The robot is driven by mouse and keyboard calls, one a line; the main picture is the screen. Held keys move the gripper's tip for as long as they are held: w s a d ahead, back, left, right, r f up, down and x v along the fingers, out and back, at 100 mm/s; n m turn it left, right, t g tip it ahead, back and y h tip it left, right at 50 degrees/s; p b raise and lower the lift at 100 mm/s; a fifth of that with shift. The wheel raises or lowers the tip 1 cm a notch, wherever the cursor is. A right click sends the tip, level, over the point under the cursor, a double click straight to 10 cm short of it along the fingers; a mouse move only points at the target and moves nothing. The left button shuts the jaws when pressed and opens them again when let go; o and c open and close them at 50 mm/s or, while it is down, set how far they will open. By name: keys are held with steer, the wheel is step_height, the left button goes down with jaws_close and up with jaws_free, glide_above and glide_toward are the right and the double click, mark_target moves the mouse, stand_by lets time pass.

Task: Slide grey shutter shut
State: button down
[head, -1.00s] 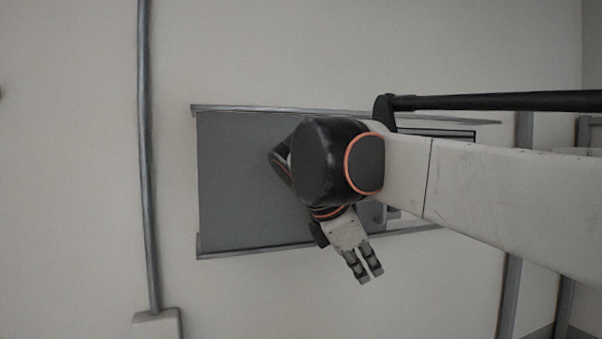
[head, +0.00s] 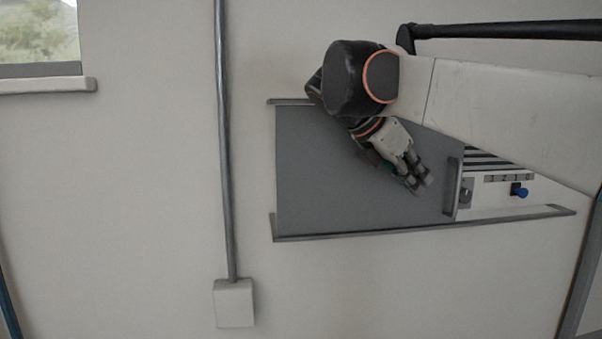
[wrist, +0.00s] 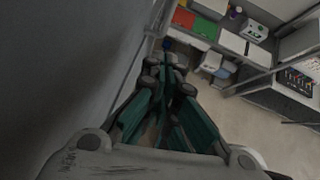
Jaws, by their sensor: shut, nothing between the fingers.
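The grey shutter (head: 320,190) is a flat panel between an upper and a lower rail (head: 400,232) on the wall in the head view. It covers the left part of the opening. Its handle (head: 452,187) is an upright bar at the panel's right edge. My gripper (head: 420,185) is in front of the panel, left of the handle; I cannot tell whether it touches the panel. The gripper is shut and empty. In the wrist view my gripper (wrist: 165,75) points away, with a dark grey surface along the left. My arm hides part of the upper rail.
Right of the shutter the opening shows a striped panel, a row of small switches (head: 508,178) and a blue knob (head: 519,190). A conduit (head: 226,150) and wall box (head: 234,303) stand left. The wrist view shows a shelf with red and green panels (wrist: 205,28).

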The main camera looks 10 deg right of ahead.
mark_target(442, 189)
steer(key=d+f, duration=0.1)
steer(key=d, duration=0.1)
steer(key=w+d+b, duration=0.1)
steer(key=d, duration=0.1)
steer(key=d+f, duration=0.1)
steer(key=d, duration=0.1)
steer(key=shift+w+f, duration=0.2)
steer(key=shift+f, duration=0.15)
steer(key=shift+w+d+b, duration=0.1)
steer(key=shift+d+b, duration=0.2)
steer(key=shift+d, duration=0.1)
steer(key=shift+d, duration=0.1)
